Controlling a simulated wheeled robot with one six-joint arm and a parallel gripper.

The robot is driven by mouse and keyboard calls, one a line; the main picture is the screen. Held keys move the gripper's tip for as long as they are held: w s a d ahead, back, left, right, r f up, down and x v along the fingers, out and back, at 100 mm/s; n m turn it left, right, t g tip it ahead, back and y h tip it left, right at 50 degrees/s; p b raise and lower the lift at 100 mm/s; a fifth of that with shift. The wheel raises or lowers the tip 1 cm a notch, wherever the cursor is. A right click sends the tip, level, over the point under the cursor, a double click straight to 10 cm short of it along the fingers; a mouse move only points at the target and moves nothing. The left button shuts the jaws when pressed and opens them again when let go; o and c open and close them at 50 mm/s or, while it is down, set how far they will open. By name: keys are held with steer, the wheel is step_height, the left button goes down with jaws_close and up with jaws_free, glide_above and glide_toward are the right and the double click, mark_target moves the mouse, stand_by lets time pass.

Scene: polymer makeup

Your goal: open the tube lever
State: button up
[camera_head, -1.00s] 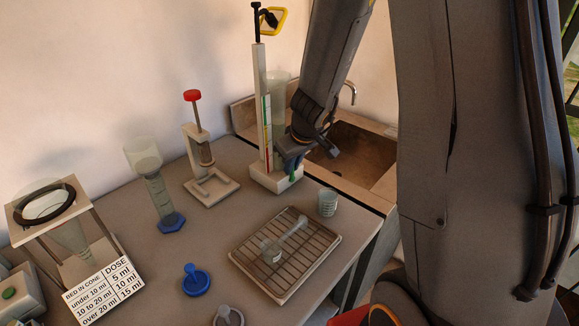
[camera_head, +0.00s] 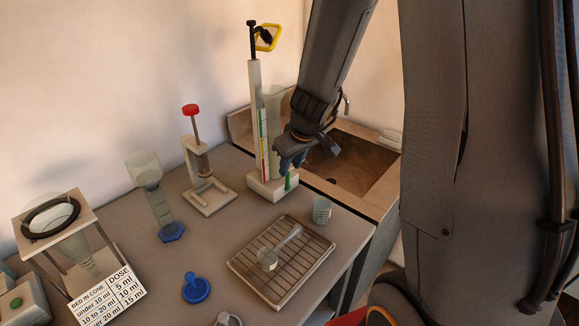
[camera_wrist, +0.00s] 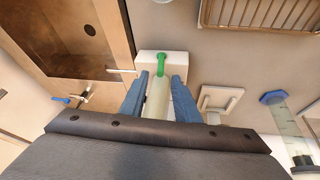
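The tube lever is a small green handle (camera_head: 288,181) low on the front of a tall white stand (camera_head: 256,120). It also shows in the wrist view (camera_wrist: 160,62), on the white base. A clear tube (camera_head: 273,115) stands upright beside the stand's post. My gripper (camera_head: 291,160) is just above the lever in the head view. In the wrist view my gripper (camera_wrist: 160,80) is open, its two blue fingers on either side of the tube's lower part, with the lever just beyond the tips. I cannot tell whether a finger touches the tube.
A wire rack tray (camera_head: 283,262) with a glass vessel and a small beaker (camera_head: 321,210) stand in front of the stand. A sink (camera_head: 350,165) lies to the right. A red-knobbed press (camera_head: 196,165) and a graduated cylinder (camera_head: 160,205) stand left.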

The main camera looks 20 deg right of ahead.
steer(key=shift+v, duration=1)
steer(key=shift+c, duration=0.5)
